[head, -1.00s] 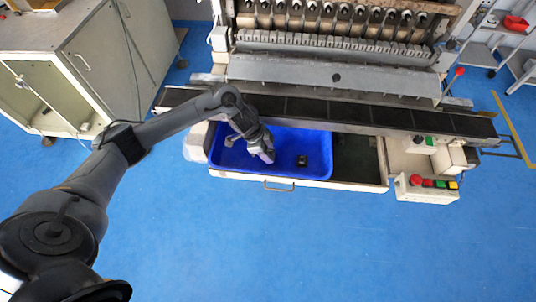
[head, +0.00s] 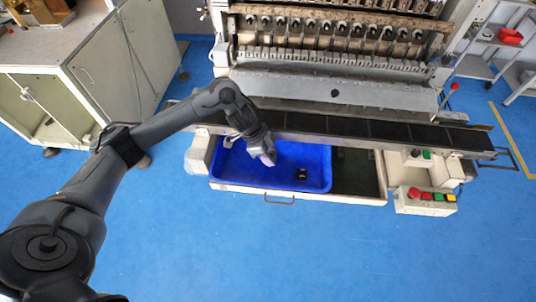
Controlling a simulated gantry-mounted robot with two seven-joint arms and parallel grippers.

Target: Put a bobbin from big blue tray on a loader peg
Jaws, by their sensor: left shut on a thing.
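The big blue tray (head: 318,157) sits in the open drawer at the front of the coil winder. A small dark bobbin (head: 301,174) lies on the tray's floor, right of its middle. My left gripper (head: 269,160) is over the tray, pointing down, left of that bobbin and apart from it. The row of loader pegs (head: 326,24) runs along the upper part of the machine, well beyond the gripper. My right gripper is not in view.
A dark flat rail (head: 375,130) runs across the machine between the tray and the pegs. A sloped grey cover (head: 330,88) lies behind it. A control box with coloured buttons (head: 426,203) stands at the right. A cabinet (head: 75,75) stands at the left.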

